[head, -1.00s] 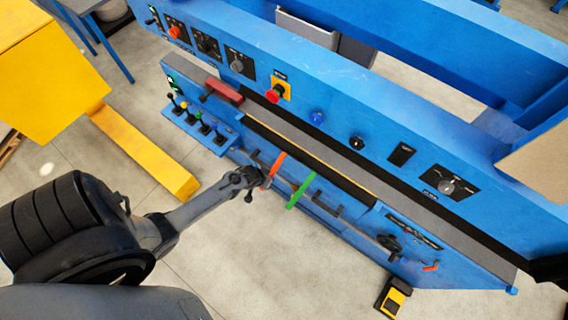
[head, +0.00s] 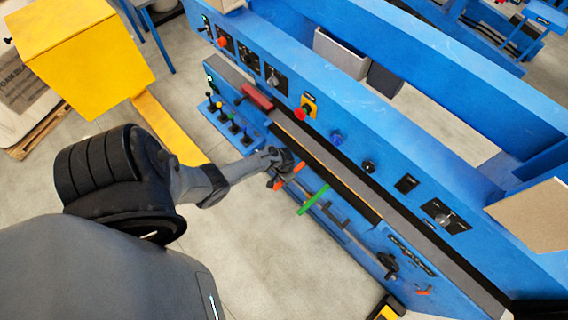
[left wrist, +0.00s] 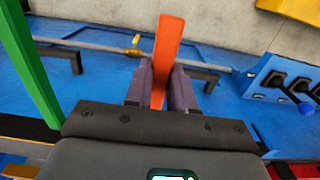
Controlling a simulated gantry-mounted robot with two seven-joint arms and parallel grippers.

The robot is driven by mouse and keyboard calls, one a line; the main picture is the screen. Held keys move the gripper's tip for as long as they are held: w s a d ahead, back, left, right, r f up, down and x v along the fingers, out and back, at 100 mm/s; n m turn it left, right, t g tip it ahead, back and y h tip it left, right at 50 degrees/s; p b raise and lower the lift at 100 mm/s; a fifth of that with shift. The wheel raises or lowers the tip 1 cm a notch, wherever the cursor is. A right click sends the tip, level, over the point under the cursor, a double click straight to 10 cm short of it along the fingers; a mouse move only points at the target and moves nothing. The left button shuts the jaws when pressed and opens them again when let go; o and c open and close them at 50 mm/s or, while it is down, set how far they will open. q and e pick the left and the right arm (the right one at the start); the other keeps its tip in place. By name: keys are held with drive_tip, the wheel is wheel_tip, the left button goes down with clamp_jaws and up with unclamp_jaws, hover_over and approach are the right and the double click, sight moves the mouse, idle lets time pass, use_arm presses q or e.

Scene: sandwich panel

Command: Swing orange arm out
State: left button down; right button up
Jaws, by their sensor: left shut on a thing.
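The orange arm (left wrist: 168,45) is a flat orange bar, and in the left wrist view it stands between the two fingers of my left gripper (left wrist: 160,88). The gripper is shut on it, with the bar's far end showing past the fingertips. In the head view the orange arm (head: 290,174) shows as a short strip beside my left gripper (head: 277,178), on the front of the blue machine. The gripper hides part of it there. My right gripper is in neither view.
A green arm (head: 313,199) is just right of the orange one and also shows at the left of the left wrist view (left wrist: 27,62). Several levers (head: 232,126) stand on a blue box to the left. A yellow bin (head: 80,55) stands at the upper left.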

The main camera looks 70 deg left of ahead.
use_arm(q)
drive_tip(key=c, duration=1)
unclamp_jaws()
drive_tip(key=shift+o, duration=0.2)
drive_tip(key=shift+r+p, duration=0.3)
drive_tip(key=shift+r, duration=0.25)
wheel_tip(320, 180, up, 10)
drive_tip(key=p, duration=0.2)
drive_tip(key=shift+f+p, duration=0.15)
drive_tip(key=shift+p, duration=0.25)
